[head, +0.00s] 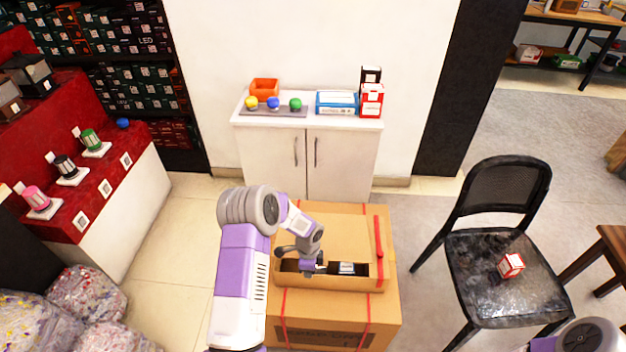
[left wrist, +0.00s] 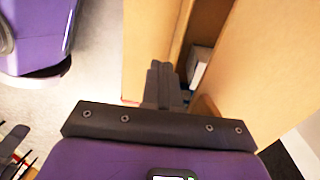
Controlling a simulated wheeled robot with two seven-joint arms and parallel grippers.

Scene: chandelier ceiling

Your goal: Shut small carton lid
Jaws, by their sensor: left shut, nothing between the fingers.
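A small cardboard carton (head: 340,284) with a dark, open interior sits on a large brown box strapped in red. A black-and-white item (head: 347,268) lies inside it, right of my gripper. Cardboard rises or extends behind the opening; I cannot tell clearly where lid and box top divide. My left gripper (head: 308,268) is shut and empty, at the left part of the opening. In the left wrist view its closed fingers (left wrist: 163,85) are beside the carton's cardboard edge (left wrist: 185,40), with a pale item (left wrist: 200,65) visible inside. My right gripper is out of view.
A white cabinet (head: 310,160) with coloured balls and boxes stands behind. A black chair (head: 500,262) holding a small red-and-white box (head: 511,265) is at the right. A red-topped display (head: 85,190) and wrapped bales (head: 85,295) are at the left.

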